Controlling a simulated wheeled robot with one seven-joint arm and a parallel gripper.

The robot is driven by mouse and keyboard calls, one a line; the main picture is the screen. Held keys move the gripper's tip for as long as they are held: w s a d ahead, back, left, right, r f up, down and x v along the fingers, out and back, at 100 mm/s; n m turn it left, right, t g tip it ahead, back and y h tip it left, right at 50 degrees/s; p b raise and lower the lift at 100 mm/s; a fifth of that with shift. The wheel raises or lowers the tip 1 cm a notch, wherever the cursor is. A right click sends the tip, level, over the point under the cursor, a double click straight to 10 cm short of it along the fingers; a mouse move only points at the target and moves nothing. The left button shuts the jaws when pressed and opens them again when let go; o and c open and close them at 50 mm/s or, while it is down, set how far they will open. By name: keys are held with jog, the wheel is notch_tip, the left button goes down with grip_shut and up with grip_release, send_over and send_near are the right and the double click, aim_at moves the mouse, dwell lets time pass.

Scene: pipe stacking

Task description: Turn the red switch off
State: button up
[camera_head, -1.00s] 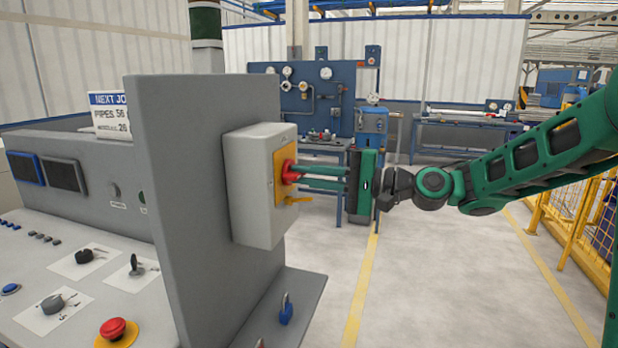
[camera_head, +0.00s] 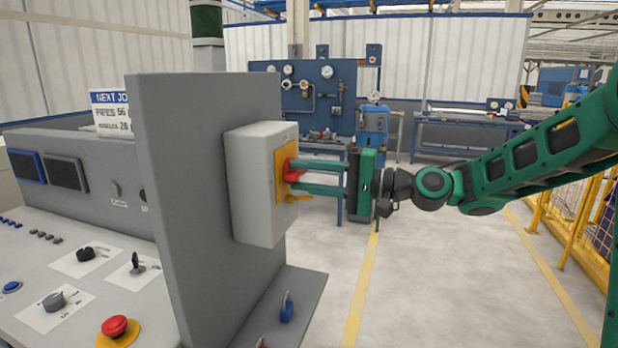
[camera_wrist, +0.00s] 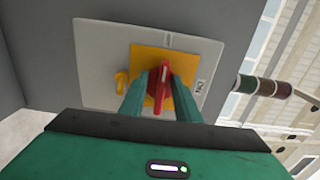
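The red switch (camera_head: 291,171) sits on a yellow plate (camera_head: 281,188) on a grey box (camera_head: 252,190), fixed to the side of the grey console panel. In the wrist view, the red handle (camera_wrist: 163,82) lies between my two green fingers, along the gap between them. In the head view, my gripper (camera_head: 296,176) reaches in from the right, one finger above the other. The fingers are spread apart around the handle. Their exact contact with it is hard to tell. A yellow tab (camera_wrist: 121,82) sticks out at the plate's lower end.
The console desk (camera_head: 75,260) carries knobs and a red emergency button (camera_head: 118,327) at the lower left. A blue padlock (camera_head: 287,308) sits on the ledge below the box. The floor right of the console is clear; a yellow fence (camera_head: 580,215) stands at the far right.

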jog(key=shift+w+d, duration=0.1)
jog(key=shift+d, duration=0.05)
jog(key=shift+d, duration=0.3)
jog(key=v, duration=1)
jog(key=s+d+f+g+h, duration=0.1)
jog(key=s+d+f+h, duration=0.2)
jog(key=d+f+h, duration=0.45)
jog(key=s+d+f+h, duration=0.4)
jog(key=f, duration=0.6)
jog(key=s+d+f+m+g+h, duration=0.1)
jog(key=s+d+f+g+h, duration=0.1)
jog(key=s+d, duration=0.7)
jog(key=s+d+f+m+g+h, duration=0.1)
jog(key=s+d+g+h, duration=0.2)
jog(key=s+d, duration=0.6)
jog(key=s, duration=0.7)
jog(key=shift+f+m, duration=0.3)
jog(key=shift+f, duration=0.05)
jog(key=shift+d, duration=0.1)
